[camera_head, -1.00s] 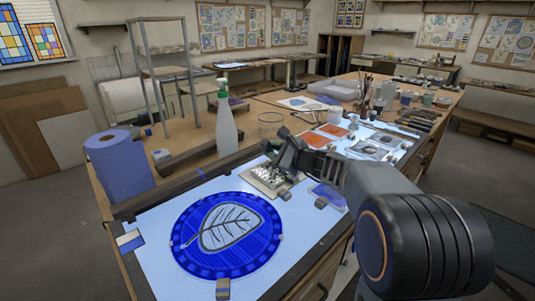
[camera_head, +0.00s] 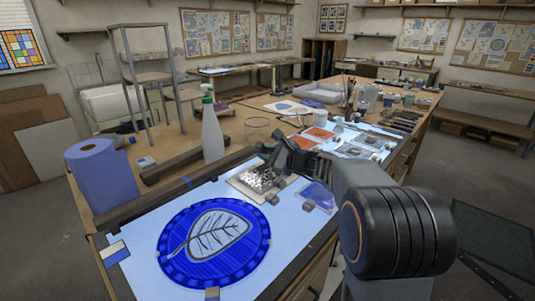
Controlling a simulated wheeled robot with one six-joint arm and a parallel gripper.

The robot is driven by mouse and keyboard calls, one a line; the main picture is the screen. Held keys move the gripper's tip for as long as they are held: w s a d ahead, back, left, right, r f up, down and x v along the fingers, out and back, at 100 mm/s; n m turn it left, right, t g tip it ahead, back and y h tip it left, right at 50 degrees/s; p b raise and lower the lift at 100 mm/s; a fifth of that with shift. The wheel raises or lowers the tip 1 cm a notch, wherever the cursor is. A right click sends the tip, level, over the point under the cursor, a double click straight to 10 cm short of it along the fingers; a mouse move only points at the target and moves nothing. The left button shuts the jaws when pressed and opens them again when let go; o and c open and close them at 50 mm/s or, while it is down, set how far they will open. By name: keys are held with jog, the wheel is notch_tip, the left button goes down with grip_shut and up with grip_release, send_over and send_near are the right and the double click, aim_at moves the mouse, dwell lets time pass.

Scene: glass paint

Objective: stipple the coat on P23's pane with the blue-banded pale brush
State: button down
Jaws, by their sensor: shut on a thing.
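A round blue pane (camera_head: 190,262) with a pale leaf and dark veins lies flat on the lit panel (camera_head: 140,215) at the front. I cannot read any P23 label. My gripper (camera_head: 276,160) is beyond the pane, up and to the right, just over the far side of a speckled metal plate (camera_head: 248,193). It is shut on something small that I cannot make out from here. I cannot pick out the blue-banded pale brush. Any bristles are hidden or too small to tell.
A blue paper roll (camera_head: 103,178) and a white spray bottle (camera_head: 212,135) stand behind the panel. A dark rail (camera_head: 150,208) runs along its back edge. A blue glass piece (camera_head: 317,195) lies right of the plate. Orange sheets (camera_head: 318,134) and jars crowd the table farther back.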

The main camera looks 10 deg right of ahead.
jog(key=shift+f+b, duration=0.5)
jog(key=shift+f, duration=0.05)
jog(key=shift+f+b, duration=0.4)
jog(key=shift+b, duration=0.15)
dwell(1.3)
jog(key=shift+r, duration=0.1)
jog(key=shift+r+p, duration=0.75)
jog(key=shift+r, duration=0.35)
jog(key=shift+r, duration=0.1)
jog(key=shift+r+p, duration=1.3)
jog(key=shift+r, duration=0.6)
